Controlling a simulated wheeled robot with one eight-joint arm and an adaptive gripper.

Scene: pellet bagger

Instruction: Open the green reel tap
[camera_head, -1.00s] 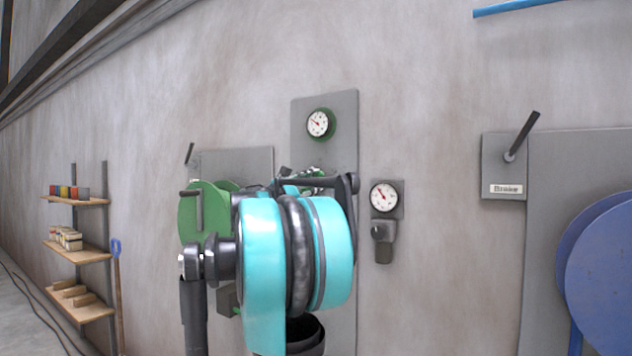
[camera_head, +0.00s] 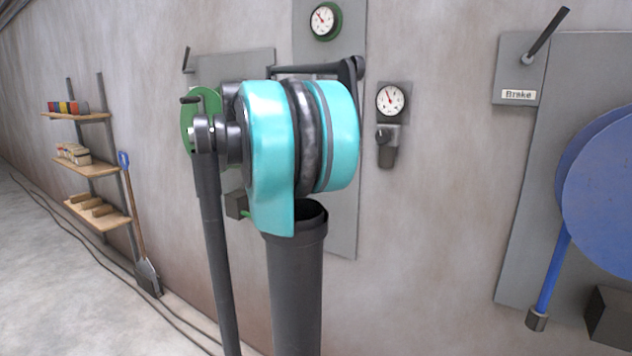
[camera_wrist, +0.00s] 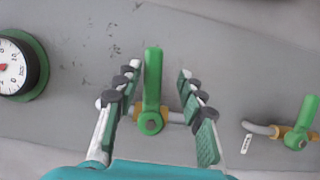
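In the wrist view, a tap with a green lever (camera_wrist: 152,85) sits on a short pipe with a brass body against a grey panel (camera_wrist: 225,55). My gripper (camera_wrist: 161,80) is open, with one finger on each side of this lever. Gaps show between the lever and both fingers. A second green-levered tap (camera_wrist: 303,125) is at the right, beside a small white label (camera_wrist: 246,144) too small to read. In the head view, part of the green reel (camera_head: 207,110) shows behind my arm. My arm hides the taps and my gripper there.
A green-rimmed gauge (camera_head: 325,20) is on the panel above my arm; it also shows in the wrist view (camera_wrist: 14,65). A second gauge (camera_head: 391,101) is to the right. A brake lever (camera_head: 547,34) and a blue reel (camera_head: 610,190) are farther right. Shelves (camera_head: 90,170) and a shovel (camera_head: 140,220) stand left.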

